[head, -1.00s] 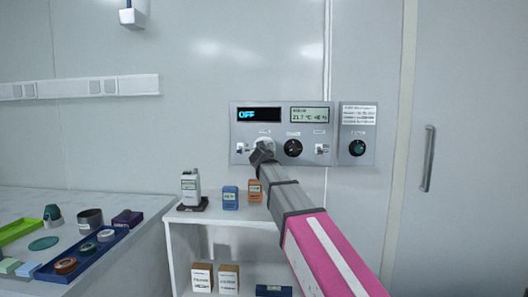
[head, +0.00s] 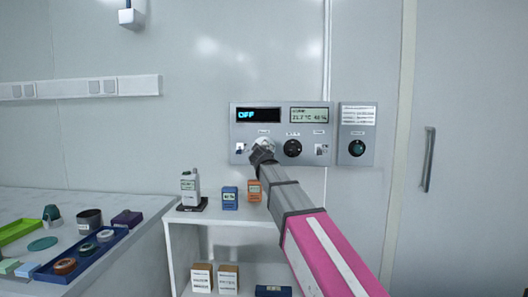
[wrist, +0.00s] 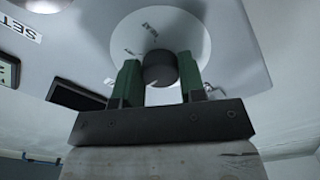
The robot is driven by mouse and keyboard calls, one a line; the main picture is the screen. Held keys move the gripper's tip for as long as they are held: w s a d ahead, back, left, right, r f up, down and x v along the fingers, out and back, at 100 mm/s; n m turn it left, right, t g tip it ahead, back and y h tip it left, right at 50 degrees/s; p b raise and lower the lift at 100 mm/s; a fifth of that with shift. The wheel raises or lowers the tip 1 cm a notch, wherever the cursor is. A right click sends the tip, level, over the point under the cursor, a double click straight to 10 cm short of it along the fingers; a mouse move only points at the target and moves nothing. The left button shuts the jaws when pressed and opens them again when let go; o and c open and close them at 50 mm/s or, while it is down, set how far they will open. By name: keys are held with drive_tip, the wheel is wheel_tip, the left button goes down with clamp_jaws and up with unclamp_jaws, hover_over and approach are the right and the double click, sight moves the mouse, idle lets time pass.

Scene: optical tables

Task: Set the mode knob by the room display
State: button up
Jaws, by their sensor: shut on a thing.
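The grey wall panel (head: 277,127) carries a dark display (head: 258,115) reading OFF in cyan. To its right is the pale room display (head: 309,115), which seems to read about 21.7 °C and a humidity near 46 %. My gripper (head: 262,149) is at the panel's lower left, in front of a pale round dial plate (head: 265,142), and hides most of it. In the wrist view, the green fingers of my gripper (wrist: 159,66) are shut on a dark round knob (wrist: 160,69) at the middle of the pale dial plate (wrist: 190,35).
A black knob (head: 292,148) sits just right of my gripper, with small switches (head: 240,148) (head: 320,150) on either side. A separate panel (head: 357,120) holds a green-black knob (head: 357,148). Below, a white shelf (head: 215,217) holds small devices; a table with trays stands left.

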idle(0.4)
drive_tip(key=o, duration=0.9)
drive_tip(key=shift+s, duration=0.15)
drive_tip(key=shift+s+a, duration=0.2)
drive_tip(key=shift+s, duration=5.1)
